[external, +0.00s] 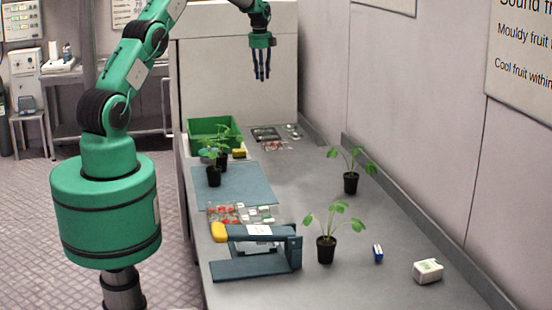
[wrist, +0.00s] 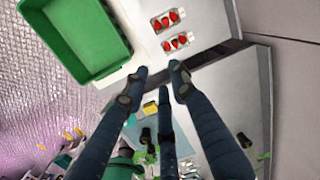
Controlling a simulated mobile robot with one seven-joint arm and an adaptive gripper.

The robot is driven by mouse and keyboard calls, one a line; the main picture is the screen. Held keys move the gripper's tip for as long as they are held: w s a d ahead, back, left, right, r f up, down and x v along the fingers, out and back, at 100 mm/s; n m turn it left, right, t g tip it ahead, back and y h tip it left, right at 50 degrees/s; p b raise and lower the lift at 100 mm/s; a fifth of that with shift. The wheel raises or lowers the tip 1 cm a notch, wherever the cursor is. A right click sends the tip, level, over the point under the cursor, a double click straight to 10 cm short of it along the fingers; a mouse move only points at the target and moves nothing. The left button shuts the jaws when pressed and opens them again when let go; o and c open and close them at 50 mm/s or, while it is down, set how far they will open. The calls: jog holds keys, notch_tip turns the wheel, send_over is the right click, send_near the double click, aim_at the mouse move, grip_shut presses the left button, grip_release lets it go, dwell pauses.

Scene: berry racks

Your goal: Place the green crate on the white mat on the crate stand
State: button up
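The green crate (external: 213,127) stands at the far left end of the bench, partly hidden by plants. In the wrist view a green crate (wrist: 75,35) shows at the upper left, upright and seemingly empty, beside a pale surface (wrist: 140,45). I cannot tell the white mat and the crate stand apart for certain. My gripper (external: 261,72) hangs fingers down in the air, to the right of the crate and higher. In the wrist view its dark fingers (wrist: 160,72) are spread apart, with nothing between them.
Strawberry punnets (wrist: 178,42) lie right of the crate. Potted plants (external: 214,176) stand on and near a blue mat (external: 250,185), close to the crate. A blue press-like device (external: 255,265) is at the front, with a white box (external: 428,271) to its right. A wall bounds the right.

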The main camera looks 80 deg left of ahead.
jog(key=d+r+n+t, duration=0.1)
jog(key=d+r+n, duration=0.1)
jog(key=d+r, duration=0.65)
jog(key=d+r+n, duration=0.1)
jog(key=d+r, duration=0.4)
jog(key=d, duration=0.6)
jog(key=d+r+n+t, duration=0.1)
jog(key=d+r+n, duration=0.1)
jog(key=d+r, duration=0.65)
jog(key=s+d+r+n, duration=0.2)
jog(key=s+d, duration=0.2)
jog(key=d, duration=0.6)
jog(key=s+d+r+n, duration=0.15)
jog(key=s+d, duration=0.25)
jog(key=d, duration=0.6)
jog(key=s+d+f+n+t, duration=0.3)
jog(key=s+d+n, duration=0.3)
jog(key=s+d, duration=1.3)
jog(key=s+f, duration=0.1)
jog(key=s, duration=0.3)
jog(key=shift+s+d+h, duration=0.25)
jog(key=shift+d+h, duration=0.05)
jog(key=shift+d, duration=0.1)
jog(key=shift+f, duration=0.15)
notch_tip(320, 180, down, 8)
jog(key=b, duration=0.8)
jog(key=shift+f+b, duration=0.25)
jog(key=shift+b, duration=0.1)
